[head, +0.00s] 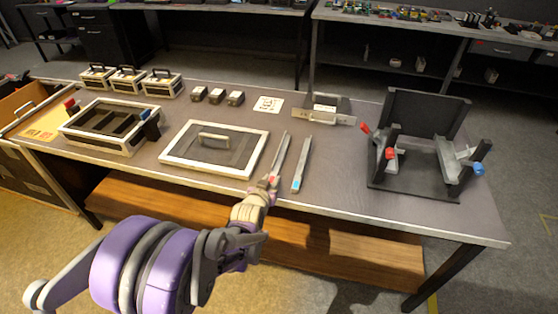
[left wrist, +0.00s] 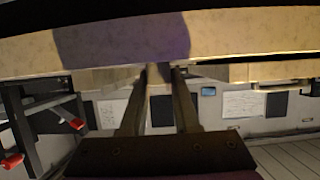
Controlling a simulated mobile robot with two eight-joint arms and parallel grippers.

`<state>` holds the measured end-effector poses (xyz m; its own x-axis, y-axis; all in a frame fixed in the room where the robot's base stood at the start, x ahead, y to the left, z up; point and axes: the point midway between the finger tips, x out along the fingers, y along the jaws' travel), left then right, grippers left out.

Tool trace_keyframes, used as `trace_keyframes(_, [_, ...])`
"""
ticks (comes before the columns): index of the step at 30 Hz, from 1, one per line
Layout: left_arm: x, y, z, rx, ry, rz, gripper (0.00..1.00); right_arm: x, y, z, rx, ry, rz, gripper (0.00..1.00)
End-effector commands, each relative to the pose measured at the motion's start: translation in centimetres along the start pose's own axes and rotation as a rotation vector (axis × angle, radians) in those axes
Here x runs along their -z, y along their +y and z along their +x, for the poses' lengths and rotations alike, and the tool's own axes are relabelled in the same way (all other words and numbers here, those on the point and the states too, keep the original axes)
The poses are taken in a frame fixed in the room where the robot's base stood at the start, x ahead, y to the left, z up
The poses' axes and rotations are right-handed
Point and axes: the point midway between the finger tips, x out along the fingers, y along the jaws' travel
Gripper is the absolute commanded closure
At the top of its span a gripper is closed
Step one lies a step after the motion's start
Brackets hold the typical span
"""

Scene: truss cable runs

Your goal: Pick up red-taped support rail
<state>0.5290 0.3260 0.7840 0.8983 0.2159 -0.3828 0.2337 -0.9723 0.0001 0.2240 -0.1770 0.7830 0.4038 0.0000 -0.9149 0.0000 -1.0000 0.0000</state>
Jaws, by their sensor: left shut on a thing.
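The red-taped support rail (head: 281,153) is a thin grey bar lying near the table's front edge, with red tape at its near end. My left gripper (head: 270,184) is shut on that near end. In the left wrist view my two fingers (left wrist: 159,72) reach up and close together at a pale bar-like edge; the rail itself is hard to make out there. The rail appears at or just above the tabletop; I cannot tell which. A blue-taped rail (head: 303,162) lies beside it on the right, apart from it. My right gripper is not in view.
A white-framed panel with a handle (head: 250,155) lies just left of the rails. A dark stand (head: 404,190) with red and blue tipped clamps is on the right. An open framed box (head: 75,134) is on the left. Tabletop right of the rails is clear.

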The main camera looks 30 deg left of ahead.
Motion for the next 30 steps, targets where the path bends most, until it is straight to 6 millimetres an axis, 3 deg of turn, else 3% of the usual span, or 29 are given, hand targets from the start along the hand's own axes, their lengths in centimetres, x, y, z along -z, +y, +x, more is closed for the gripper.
trace_keyframes(7, [1.1,0.0,-0.5,0.000,0.001,0.000,1.00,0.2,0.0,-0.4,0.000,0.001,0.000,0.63])
trace_keyframes(15, [6.2,0.0,-2.6,0.000,0.002,-0.001,1.00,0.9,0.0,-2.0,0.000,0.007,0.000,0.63])
trace_keyframes(21, [8.7,0.0,-3.6,0.000,0.001,0.000,1.00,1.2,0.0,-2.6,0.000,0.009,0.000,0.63])
trace_keyframes(30, [9.3,0.0,-3.8,0.000,0.001,0.000,1.00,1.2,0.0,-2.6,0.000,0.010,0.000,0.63])
